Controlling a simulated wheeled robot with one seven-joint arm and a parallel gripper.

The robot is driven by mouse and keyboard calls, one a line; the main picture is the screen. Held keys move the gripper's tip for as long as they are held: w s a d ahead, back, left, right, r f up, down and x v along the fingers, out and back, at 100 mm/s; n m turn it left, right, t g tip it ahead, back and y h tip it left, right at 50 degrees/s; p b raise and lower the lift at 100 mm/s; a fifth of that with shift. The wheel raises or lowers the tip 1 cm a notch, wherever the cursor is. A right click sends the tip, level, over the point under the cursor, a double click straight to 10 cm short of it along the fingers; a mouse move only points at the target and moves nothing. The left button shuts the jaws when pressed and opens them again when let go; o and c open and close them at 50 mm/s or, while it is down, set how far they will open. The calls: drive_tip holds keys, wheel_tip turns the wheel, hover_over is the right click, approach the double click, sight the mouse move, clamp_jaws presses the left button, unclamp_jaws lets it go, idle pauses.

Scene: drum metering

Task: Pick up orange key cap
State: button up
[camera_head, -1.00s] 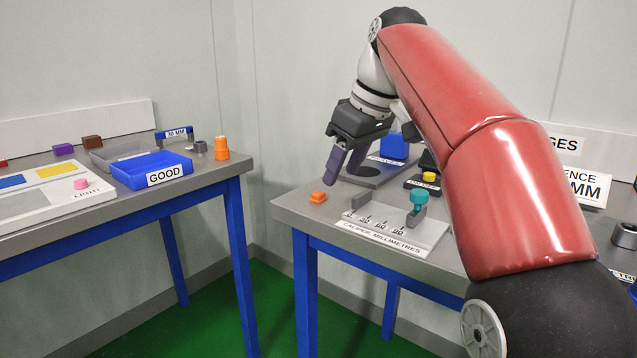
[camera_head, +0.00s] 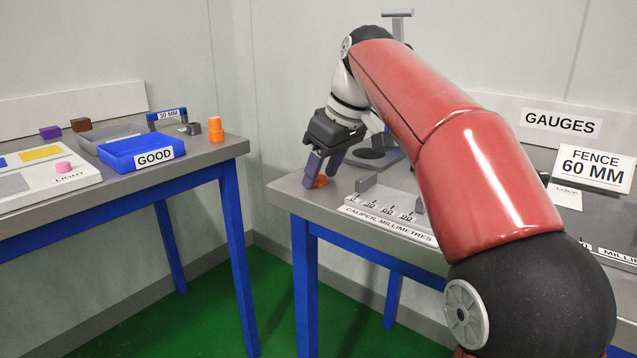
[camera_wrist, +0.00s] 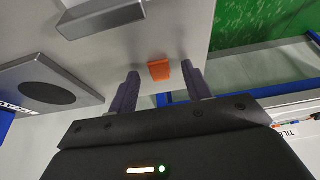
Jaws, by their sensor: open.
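The orange key cap (camera_head: 320,181) sits on the grey table top near its left corner, partly hidden by my fingers in the head view. It also shows in the wrist view (camera_wrist: 159,70), just past the fingertips and between their lines, nearer the right finger. My gripper (camera_head: 320,172) points down at the cap with its two purple-grey fingers apart. In the wrist view my gripper (camera_wrist: 160,84) is open, with nothing held between the fingers.
The caliper plate (camera_head: 395,219) with its raised grey block lies right of the cap. A scale with a dark round pan (camera_head: 371,153) stands behind. The table's left edge is close to the cap. A blue GOOD tray (camera_head: 142,153) is on the other table.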

drive_tip(key=c, duration=1.1)
drive_tip(key=shift+o, duration=0.2)
